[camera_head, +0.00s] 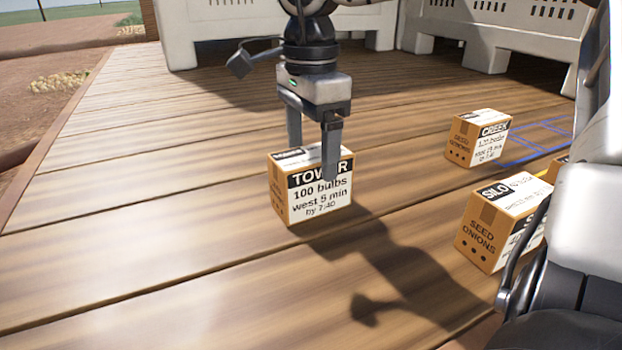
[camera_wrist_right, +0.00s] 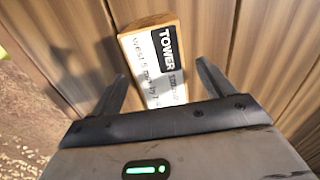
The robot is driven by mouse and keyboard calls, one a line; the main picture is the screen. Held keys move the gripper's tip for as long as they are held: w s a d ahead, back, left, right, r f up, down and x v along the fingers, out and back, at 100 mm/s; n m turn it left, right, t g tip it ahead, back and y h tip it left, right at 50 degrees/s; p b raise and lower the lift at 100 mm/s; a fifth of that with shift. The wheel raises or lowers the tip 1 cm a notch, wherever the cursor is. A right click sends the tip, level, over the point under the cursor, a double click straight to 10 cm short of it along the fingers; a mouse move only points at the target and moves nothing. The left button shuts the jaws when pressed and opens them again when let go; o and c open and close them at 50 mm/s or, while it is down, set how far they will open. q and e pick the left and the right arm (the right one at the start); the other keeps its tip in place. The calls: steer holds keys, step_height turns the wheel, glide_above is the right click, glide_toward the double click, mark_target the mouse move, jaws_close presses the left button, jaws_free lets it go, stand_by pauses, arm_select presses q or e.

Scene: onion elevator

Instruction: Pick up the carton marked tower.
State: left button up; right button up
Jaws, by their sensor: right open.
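The carton marked tower (camera_head: 318,197) stands upright on the wooden deck in the middle of the head view. Its front label reads "TOWER, 100 bulbs, west 5 min, by 7:40". My right gripper (camera_head: 312,165) is open and points down over the carton, with one finger in front of the label's upper right. My left gripper is not in view.
A carton marked creek (camera_head: 478,138) stands to the right, and a carton marked silo (camera_head: 500,222) stands nearer at right, with part of another behind it. Blue lines (camera_head: 540,140) mark the deck. Pale crates (camera_head: 220,42) stand at the back. The deck at left is clear.

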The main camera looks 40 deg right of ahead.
steer(key=shift+f, duration=1.25)
steer(key=c, duration=1.4)
steer(key=shift+r, duration=0.1)
